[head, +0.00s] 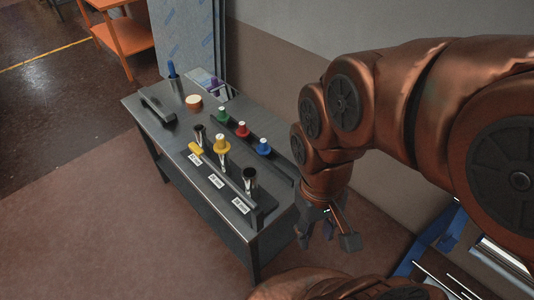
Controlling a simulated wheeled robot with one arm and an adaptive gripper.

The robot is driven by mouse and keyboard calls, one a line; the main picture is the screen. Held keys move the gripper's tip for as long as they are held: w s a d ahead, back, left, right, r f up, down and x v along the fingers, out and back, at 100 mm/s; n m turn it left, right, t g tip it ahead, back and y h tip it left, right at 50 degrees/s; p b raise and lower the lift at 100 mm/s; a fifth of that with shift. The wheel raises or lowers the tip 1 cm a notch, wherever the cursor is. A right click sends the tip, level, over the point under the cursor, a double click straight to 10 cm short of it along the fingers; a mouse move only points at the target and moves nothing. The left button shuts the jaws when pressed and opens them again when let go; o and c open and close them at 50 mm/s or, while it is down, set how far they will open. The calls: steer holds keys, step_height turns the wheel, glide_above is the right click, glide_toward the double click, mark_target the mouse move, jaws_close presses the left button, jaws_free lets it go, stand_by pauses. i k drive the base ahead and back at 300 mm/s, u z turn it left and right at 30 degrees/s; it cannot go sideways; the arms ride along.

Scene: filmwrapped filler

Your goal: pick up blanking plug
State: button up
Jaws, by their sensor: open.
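Several coloured plugs with pale tops are on a dark metal table (150,112) in the head view. Green (222,115), red (242,128) and blue (263,146) ones stand in a slanting row at the back. A yellow one (221,144) sits on the middle of three upright pipe ends. The left pipe (200,134) and right pipe (249,180) have dark open tops. I cannot tell which plug is the blanking plug. My gripper (327,238) is open and empty, pointing down, right of the table's near right corner in the picture and apart from the plugs.
A raised bar with white labels (216,181) runs along the front. A black handle-like bar (158,105), a cream-topped round thing (193,102) and a blue-handled tool (171,69) are at the left. A wall stands behind; an orange cart (125,37) is farther off.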

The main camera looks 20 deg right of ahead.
mark_target(264, 149)
steer(key=z, duration=0.3)
steer(key=k, duration=0.15)
steer(key=u, duration=1.1)
steer(key=i, duration=0.45)
steer(key=u, duration=0.05)
